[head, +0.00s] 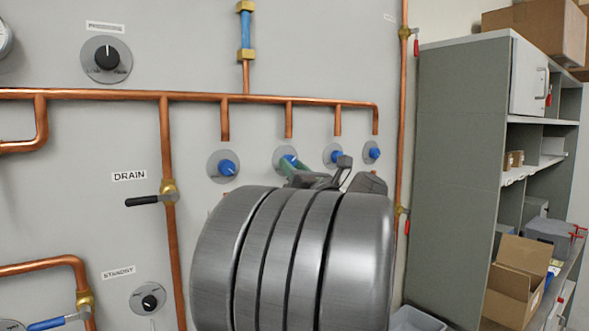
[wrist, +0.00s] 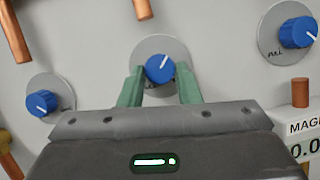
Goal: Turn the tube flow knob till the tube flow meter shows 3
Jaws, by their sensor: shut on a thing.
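My gripper (wrist: 160,84) is shut on a blue knob (wrist: 160,68), with one green finger on each side of it. The knob has a white pointer mark and sits on a round grey plate. In the head view this blue knob (head: 289,160) is the second from the left in a row under the copper pipe, and my arm partly covers it. No label for this knob is readable, so I cannot tell from its name that it is the tube flow knob. No meter marked tube flow is readable in either view.
Other blue knobs flank it, one at left (wrist: 42,102) and one at right (wrist: 298,33). A display (wrist: 306,150) starting "MAG" reads 0.0, cut by the edge. A drain lever (head: 145,200) is at left. A grey shelf (head: 460,150) with boxes stands at right.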

